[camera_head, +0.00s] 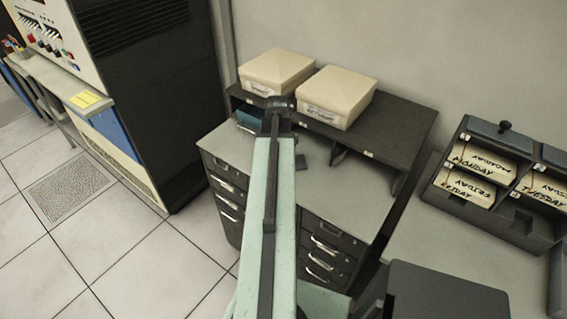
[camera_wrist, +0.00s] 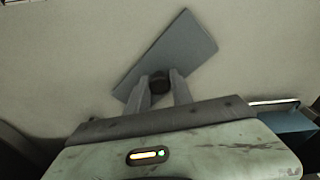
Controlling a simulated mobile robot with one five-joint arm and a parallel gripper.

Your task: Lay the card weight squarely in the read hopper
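The card weight (camera_wrist: 184,45) is a flat grey rectangular plate with a dark round knob (camera_wrist: 160,82). In the wrist view it lies at a slant over the pale desktop. My gripper (camera_wrist: 160,88) has its fingers on either side of the knob, with no clear gap, and looks shut on it. I cannot tell whether the plate still touches the desk. In the head view my arm hides the fingers, and a small part of a grey plate (camera_head: 301,162) shows beside it. I cannot make out which part is the read hopper.
Two cream boxes (camera_head: 277,72) (camera_head: 337,95) stand on the dark shelf (camera_head: 400,126) behind the desktop (camera_head: 345,200). A dark rack (camera_head: 520,225) of day-labelled card decks (camera_head: 483,161) stands at the right, with a knobbed plate (camera_head: 487,135) on it. A black cabinet machine (camera_head: 150,90) stands left.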

